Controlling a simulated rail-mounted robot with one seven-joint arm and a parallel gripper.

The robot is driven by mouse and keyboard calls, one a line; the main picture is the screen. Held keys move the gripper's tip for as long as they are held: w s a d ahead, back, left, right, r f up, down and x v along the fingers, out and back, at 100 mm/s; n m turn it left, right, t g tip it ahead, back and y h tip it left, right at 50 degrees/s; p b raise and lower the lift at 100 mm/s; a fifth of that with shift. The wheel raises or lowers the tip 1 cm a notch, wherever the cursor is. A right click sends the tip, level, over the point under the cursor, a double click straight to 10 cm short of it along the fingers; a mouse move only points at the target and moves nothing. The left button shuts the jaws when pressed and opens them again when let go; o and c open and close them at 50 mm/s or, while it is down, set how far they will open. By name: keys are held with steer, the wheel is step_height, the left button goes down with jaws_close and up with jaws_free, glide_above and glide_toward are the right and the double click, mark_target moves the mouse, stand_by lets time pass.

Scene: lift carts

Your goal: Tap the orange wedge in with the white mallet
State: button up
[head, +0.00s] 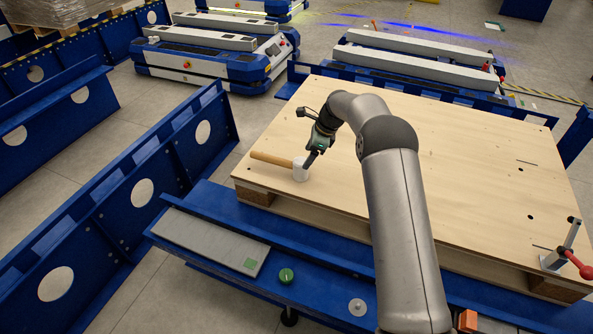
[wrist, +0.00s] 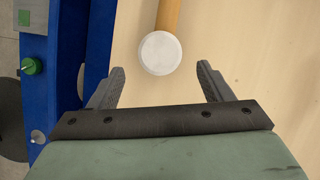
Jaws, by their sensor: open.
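The white mallet (head: 300,171) lies on the wooden board, its white head toward my gripper and its wooden handle (head: 271,158) pointing left. In the wrist view the mallet's round white head (wrist: 160,53) sits just beyond and between my fingertips, with the handle behind it. My gripper (head: 311,158) is open and empty, close to the mallet head; both dark fingers show spread apart in the wrist view (wrist: 160,82). An orange wedge (head: 467,321) shows at the bottom edge of the head view, right of my arm, partly cut off.
The wooden board (head: 460,150) is mostly clear. A clamp with a red handle (head: 572,257) stands at its right corner. A green knob (head: 286,276) and a grey knob (head: 357,307) sit on the blue front rail. Blue carts stand behind.

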mark_target(299, 160)
steer(key=b+x, duration=0.1)
steer(key=x, duration=0.5)
steer(key=shift+a+f+b, duration=0.15)
steer(key=shift+f+b, duration=0.05)
steer(key=shift+b, duration=0.2)
steer(key=shift+r, duration=0.1)
steer(key=c, duration=1.3)
step_height(299, 160, up, 4)
steer(key=shift+f+p, duration=0.1)
steer(key=shift+p, duration=0.7)
steer(key=s+d+r+p, duration=0.2)
steer(key=s+d+r, duration=0.7)
steer(key=d, duration=0.1)
steer(key=shift+d, duration=0.4)
